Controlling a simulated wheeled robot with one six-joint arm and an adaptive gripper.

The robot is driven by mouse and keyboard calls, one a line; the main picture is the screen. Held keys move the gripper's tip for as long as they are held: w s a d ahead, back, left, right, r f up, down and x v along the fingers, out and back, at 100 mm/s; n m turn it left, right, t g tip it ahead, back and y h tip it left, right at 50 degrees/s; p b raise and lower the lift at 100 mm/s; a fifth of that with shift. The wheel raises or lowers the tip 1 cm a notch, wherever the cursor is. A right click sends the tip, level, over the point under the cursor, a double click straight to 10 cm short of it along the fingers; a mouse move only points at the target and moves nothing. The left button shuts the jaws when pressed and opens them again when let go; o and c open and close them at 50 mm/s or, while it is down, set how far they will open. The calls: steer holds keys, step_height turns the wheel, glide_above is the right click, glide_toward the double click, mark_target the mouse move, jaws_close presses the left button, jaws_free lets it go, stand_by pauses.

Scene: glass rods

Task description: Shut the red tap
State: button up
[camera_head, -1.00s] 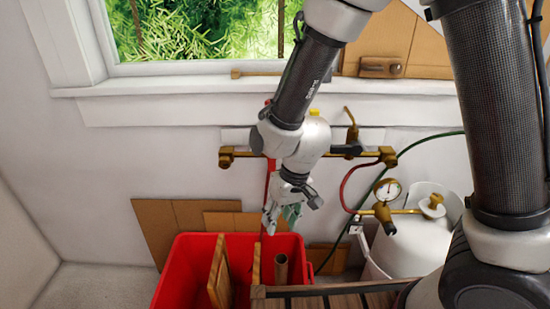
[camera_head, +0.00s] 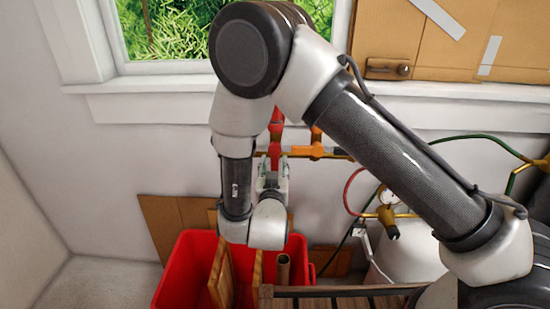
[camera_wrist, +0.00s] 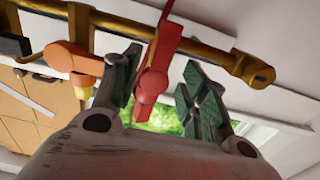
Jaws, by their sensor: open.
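The red tap (camera_head: 277,117) is on the brass pipe on the wall below the window, and part of it is hidden behind my gripper and arm. In the wrist view the red tap (camera_wrist: 154,78) has a long flat lever that crosses the brass pipe (camera_wrist: 205,53). My gripper (camera_head: 272,168) is just below the tap in the head view. In the wrist view my gripper (camera_wrist: 163,92) is open, with one finger on each side of the red tap. I see gaps on both sides and cannot tell if either finger touches it.
An orange tap (camera_wrist: 75,60) is beside the red one on the same pipe, close to one finger; it also shows in the head view (camera_head: 314,146). A red crate (camera_head: 190,272) holding wooden boards stands below. A white cylinder (camera_head: 405,262) and green hose (camera_head: 480,137) are to the right.

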mark_target(275, 159)
steer(key=w, duration=0.5)
steer(key=shift+w+d, duration=0.1)
steer(key=shift+w, duration=0.15)
jaws_close()
